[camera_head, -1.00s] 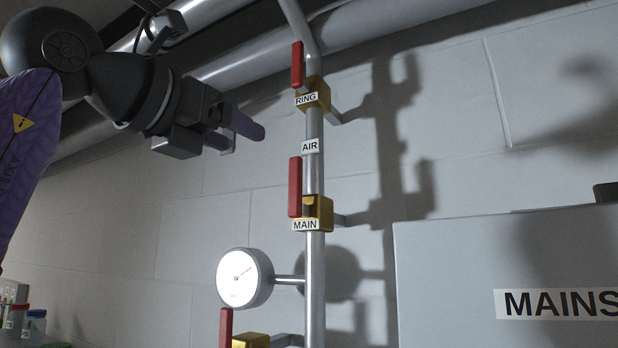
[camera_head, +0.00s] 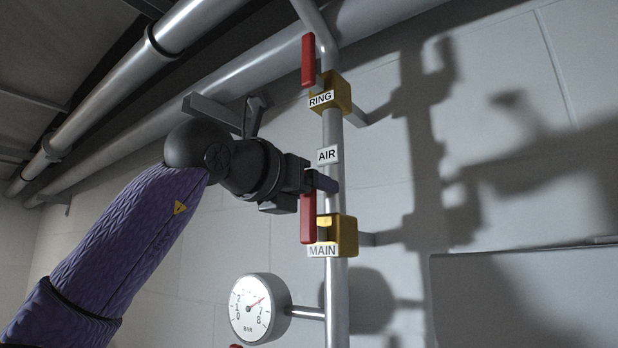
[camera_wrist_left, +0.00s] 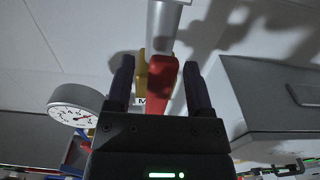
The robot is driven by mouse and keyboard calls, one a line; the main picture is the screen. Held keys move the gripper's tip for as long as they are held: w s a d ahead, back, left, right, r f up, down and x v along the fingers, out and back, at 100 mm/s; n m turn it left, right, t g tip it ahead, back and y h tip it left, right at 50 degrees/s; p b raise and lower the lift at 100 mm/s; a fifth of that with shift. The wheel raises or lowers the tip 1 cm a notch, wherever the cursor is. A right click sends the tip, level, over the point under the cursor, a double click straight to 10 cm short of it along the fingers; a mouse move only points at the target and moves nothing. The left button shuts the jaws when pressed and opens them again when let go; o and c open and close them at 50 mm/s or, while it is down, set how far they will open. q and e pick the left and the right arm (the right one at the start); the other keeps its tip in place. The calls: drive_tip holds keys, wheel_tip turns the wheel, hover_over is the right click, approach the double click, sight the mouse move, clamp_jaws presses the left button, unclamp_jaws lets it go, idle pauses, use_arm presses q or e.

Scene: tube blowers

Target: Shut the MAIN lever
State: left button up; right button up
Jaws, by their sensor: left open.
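The red MAIN lever (camera_head: 307,222) stands upright, along the pipe, on its yellow valve body (camera_head: 346,236) with the MAIN label (camera_head: 323,251). My left gripper (camera_head: 325,183) is at the lever's upper end and covers its top part in the head view. In the left wrist view the red lever (camera_wrist_left: 161,82) lies between the two spread dark fingers of my left gripper (camera_wrist_left: 160,78), with a gap on each side. My left gripper is open and holds nothing. My right gripper is not in view.
The upright pipe (camera_head: 334,290) carries the AIR label (camera_head: 328,155) and, above, the red RING lever (camera_head: 308,61), also upright. A pressure gauge (camera_head: 253,308) sticks out below left. A grey box (camera_head: 520,300) is on the wall to the right.

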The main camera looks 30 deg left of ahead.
use_arm(q)
drive_tip(key=shift+s, duration=0.1)
drive_tip(key=shift+c, duration=0.5)
clamp_jaws()
idle(0.8)
